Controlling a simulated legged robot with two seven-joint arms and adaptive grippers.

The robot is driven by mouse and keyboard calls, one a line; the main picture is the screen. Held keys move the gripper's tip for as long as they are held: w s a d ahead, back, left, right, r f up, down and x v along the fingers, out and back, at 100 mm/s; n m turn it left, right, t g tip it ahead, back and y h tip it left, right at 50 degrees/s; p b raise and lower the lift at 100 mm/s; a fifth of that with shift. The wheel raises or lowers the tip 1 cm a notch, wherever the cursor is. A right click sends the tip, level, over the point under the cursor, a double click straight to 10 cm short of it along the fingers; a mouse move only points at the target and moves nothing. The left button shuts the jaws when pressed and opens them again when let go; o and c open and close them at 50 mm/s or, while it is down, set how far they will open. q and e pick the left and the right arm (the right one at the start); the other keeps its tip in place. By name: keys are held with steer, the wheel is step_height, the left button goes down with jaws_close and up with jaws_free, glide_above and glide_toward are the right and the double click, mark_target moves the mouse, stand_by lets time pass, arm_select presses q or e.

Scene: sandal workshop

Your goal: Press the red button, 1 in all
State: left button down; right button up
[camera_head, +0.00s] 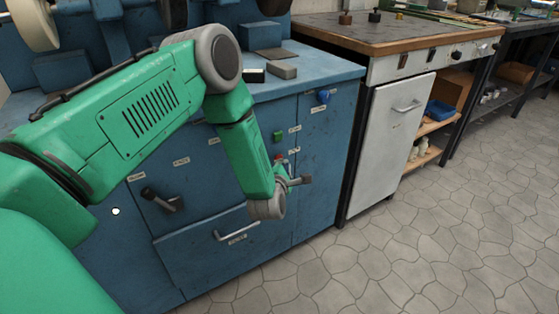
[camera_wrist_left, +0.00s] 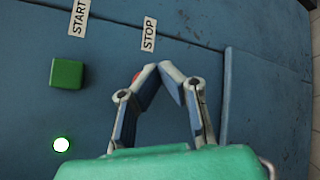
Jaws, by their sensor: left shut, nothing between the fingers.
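The red button (camera_wrist_left: 136,77) shows only as a small red patch in the left wrist view, mostly hidden behind a finger of my left gripper (camera_wrist_left: 158,68). A STOP label (camera_wrist_left: 149,35) is on the blue panel just above it. My left gripper is shut and empty, its fingertips together close to the button; I cannot tell whether they touch it. In the head view my left gripper (camera_head: 301,181) is at the front of the blue cabinet (camera_head: 330,150), below the green button (camera_head: 278,136). The green button also shows in the left wrist view (camera_wrist_left: 67,73), under a START label. My right gripper is out of view.
A glowing white-green light (camera_wrist_left: 61,144) is below the green button in the left wrist view. A black handle (camera_head: 162,199), a drawer pull (camera_head: 237,232) and a blue knob (camera_head: 324,96) stick out of the cabinet. The stone floor (camera_head: 420,240) at right is clear.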

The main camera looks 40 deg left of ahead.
arm_select(q)
steer(key=shift+a, duration=0.15)
steer(key=shift+w+a+r, duration=0.1)
steer(key=shift+w+a, duration=0.05)
steer(key=shift+a, duration=0.1)
steer(key=shift+w+a, duration=0.15)
steer(key=shift+a, duration=0.25)
stand_by(0.7)
steer(key=shift+d, duration=0.15)
steer(key=shift+s+d, duration=0.35)
steer(key=shift+d, duration=0.35)
steer(key=d, duration=0.1)
steer(key=s+d, duration=0.1)
steer(key=d, duration=0.1)
steer(key=s+d, duration=0.1)
steer(key=shift+d, duration=0.3)
stand_by(0.9)
